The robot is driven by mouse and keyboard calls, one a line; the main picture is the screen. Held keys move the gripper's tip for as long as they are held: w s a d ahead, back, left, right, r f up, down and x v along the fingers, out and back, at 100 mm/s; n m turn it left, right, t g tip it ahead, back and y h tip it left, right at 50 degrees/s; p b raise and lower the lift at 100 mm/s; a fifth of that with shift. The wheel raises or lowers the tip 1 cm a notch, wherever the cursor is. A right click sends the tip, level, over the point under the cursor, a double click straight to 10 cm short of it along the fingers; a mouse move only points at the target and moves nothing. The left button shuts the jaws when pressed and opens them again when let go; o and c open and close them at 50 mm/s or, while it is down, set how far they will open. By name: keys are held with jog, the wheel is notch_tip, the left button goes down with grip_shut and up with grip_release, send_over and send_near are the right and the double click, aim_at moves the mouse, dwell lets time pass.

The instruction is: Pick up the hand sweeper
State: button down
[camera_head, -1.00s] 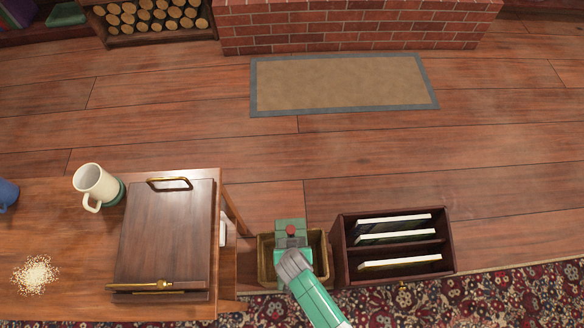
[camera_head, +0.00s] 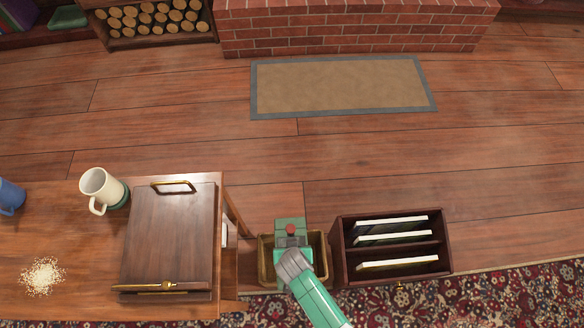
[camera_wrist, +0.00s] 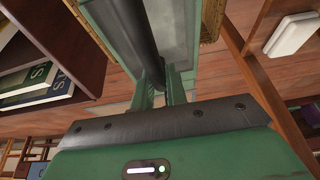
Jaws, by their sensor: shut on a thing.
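The hand sweeper (camera_wrist: 112,22) appears in the wrist view as a green-edged body with a grey face and a dark bar along its middle. My gripper (camera_wrist: 161,88) is shut on its dark bar, one green finger on each side. In the head view my gripper (camera_head: 290,240) is over the wicker basket (camera_head: 266,268), between the table and the crate.
A dark crate (camera_head: 436,218) with several books stands close on the right. The wooden table (camera_head: 70,225) on the left holds a cream mug (camera_head: 103,186), a blue mug (camera_head: 10,196), a wooden case (camera_head: 170,240) and crumbs (camera_head: 42,278). Open floor lies beyond.

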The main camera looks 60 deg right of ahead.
jog(key=s+d+p, duration=0.1)
jog(key=s+p, duration=0.1)
jog(key=s, duration=0.5)
jog(key=s+d+r+p, duration=0.1)
jog(key=s+d+p, duration=0.1)
jog(key=s, duration=0.6)
jog(key=shift+s+d+r, duration=0.2)
jog(key=shift+s+d, duration=0.05)
jog(key=shift+d, duration=0.05)
